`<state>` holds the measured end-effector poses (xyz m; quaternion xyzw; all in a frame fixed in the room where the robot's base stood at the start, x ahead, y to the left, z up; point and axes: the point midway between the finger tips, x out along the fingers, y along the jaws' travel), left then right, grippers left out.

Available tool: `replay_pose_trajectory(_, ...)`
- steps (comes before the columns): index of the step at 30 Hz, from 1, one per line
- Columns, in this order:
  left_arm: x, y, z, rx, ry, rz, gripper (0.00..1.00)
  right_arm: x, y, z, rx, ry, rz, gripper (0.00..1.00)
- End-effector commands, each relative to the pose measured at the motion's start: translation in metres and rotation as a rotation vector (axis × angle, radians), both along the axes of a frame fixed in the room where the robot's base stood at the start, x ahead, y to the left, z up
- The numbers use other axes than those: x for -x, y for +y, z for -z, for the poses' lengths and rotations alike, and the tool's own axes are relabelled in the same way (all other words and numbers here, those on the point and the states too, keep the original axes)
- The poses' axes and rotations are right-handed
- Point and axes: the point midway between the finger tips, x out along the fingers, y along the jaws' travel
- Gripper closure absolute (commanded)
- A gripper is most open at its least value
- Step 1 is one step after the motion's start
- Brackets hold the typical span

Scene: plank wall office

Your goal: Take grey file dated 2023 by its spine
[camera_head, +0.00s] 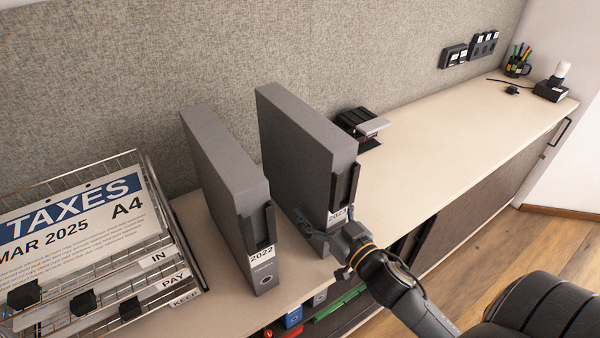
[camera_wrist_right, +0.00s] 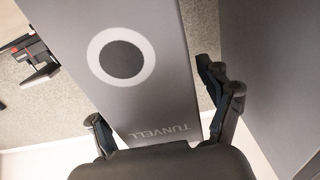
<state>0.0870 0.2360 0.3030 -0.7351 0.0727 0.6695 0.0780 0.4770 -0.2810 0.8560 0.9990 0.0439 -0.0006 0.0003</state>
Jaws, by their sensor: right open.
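The grey file labelled 2023 (camera_head: 305,140) stands upright on the cabinet top, its spine facing the front edge. Its label sits low on the spine, just above my right gripper (camera_head: 332,245), which hides the spine's lower part. In the right wrist view, the grey spine (camera_wrist_right: 155,80) shows a round finger hole and the name TUNVELL. The open fingers of my right gripper (camera_wrist_right: 160,108) stand on either side of this spine. I cannot tell whether they touch it. My left gripper is not in view.
A similar grey file labelled 2022 (camera_head: 225,170) stands upright to the left, with a narrow gap between. A wire letter tray (camera_head: 165,225) is further left. A black and grey device (camera_head: 362,125) sits behind the 2023 file.

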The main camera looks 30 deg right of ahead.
Motion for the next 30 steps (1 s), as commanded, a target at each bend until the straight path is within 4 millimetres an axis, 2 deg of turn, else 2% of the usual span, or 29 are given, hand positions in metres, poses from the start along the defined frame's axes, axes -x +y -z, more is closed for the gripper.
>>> replay_pose_trajectory(3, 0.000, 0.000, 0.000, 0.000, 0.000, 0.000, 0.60, 0.000, 0.000, 0.000, 0.000, 0.000, 0.000, 0.21)
replay_pose_trajectory(4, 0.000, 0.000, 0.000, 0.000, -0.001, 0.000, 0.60, 0.000, 0.000, 0.000, 0.000, 0.000, 0.000, 0.25)
replay_pose_trajectory(15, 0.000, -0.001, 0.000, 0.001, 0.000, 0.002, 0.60, 0.000, 0.001, -0.003, -0.001, -0.007, -0.003, 0.98)
replay_pose_trajectory(23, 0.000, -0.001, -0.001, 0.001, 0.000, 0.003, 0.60, 0.000, 0.001, -0.004, -0.001, -0.007, -0.003, 0.98)
replay_pose_trajectory(30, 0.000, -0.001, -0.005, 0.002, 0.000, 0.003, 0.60, 0.000, 0.001, -0.023, 0.000, -0.010, -0.005, 0.98)
